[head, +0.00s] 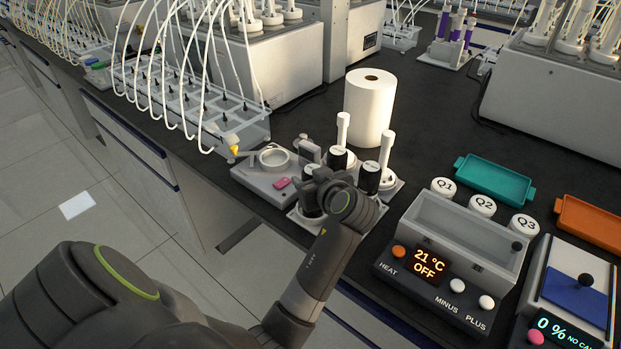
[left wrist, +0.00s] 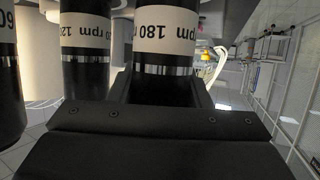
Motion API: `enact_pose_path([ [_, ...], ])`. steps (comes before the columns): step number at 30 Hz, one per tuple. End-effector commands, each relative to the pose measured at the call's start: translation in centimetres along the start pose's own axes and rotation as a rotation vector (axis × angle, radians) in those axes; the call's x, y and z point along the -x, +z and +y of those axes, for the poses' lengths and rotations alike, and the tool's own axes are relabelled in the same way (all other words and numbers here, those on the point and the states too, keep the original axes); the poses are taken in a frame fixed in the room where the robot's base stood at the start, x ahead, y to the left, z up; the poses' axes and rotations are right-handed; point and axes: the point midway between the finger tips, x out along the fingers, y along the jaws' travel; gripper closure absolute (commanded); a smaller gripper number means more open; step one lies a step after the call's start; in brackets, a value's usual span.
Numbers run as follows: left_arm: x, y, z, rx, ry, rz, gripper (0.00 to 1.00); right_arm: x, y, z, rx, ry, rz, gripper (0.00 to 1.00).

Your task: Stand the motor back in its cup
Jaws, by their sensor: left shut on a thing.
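My left gripper (head: 322,190) is shut on a black motor with a white "180 rpm" label, and its fingers also show in the left wrist view (left wrist: 165,92). This held motor (head: 311,180) looks roughly upright over a white base (head: 300,216); whether it rests in a cup is hidden by my gripper. Two other black motors (head: 338,160) (head: 370,179) stand close behind and to the right. In the left wrist view, the motor marked 120 rpm (left wrist: 85,65) is beside the held one (left wrist: 165,62). My right gripper is out of view.
A grey device with a round white ring (head: 274,157) and pink button sits left of the motors. A white paper roll (head: 369,108) stands behind. A heater box (head: 455,250) is to the right. The bench's front edge is close to the motors.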

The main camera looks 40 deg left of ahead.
Motion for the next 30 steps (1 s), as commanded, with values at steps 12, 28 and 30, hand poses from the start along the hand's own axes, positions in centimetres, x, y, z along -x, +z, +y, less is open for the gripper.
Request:
enact_pose_path([
  [12,-0.08,0.15,0.02,0.002,0.000,0.001,0.43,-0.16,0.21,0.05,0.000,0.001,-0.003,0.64],
  [28,0.14,-0.42,0.11,0.001,0.002,0.001,0.34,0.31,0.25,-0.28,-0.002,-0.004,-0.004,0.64],
  [30,0.25,-0.73,0.23,0.000,0.005,0.001,0.34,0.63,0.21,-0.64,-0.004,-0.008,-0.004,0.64],
])
